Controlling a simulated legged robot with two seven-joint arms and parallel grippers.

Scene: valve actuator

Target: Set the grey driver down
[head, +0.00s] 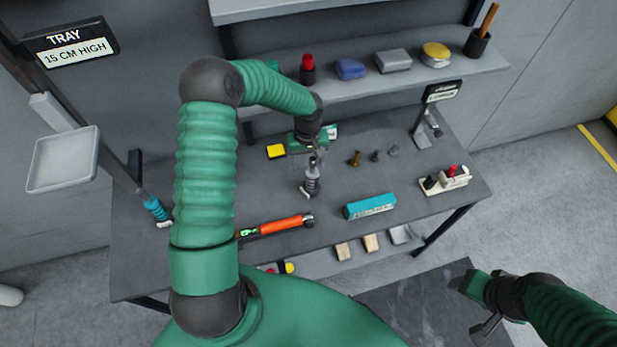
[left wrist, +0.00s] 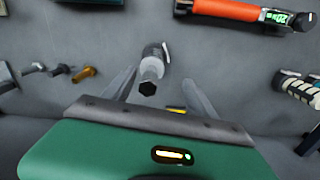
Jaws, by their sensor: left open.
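The grey driver (head: 312,182) stands about upright on the grey bench (head: 350,172), its lower end appearing to touch the top. In the left wrist view the driver (left wrist: 153,66) shows its dark hexagonal end towards the camera. My left gripper (head: 316,157) is above the driver, jaws open. In the left wrist view its two fingers (left wrist: 155,92) are spread on either side of the driver, with gaps visible.
An orange torque tool (head: 283,224) and a teal box (head: 370,206) lie in front of the driver. Several bolts (head: 374,156) stand to its right. A teal-handled tool (head: 155,209) is at the left, below a raised white tray (head: 62,160). A shelf (head: 390,85) runs behind.

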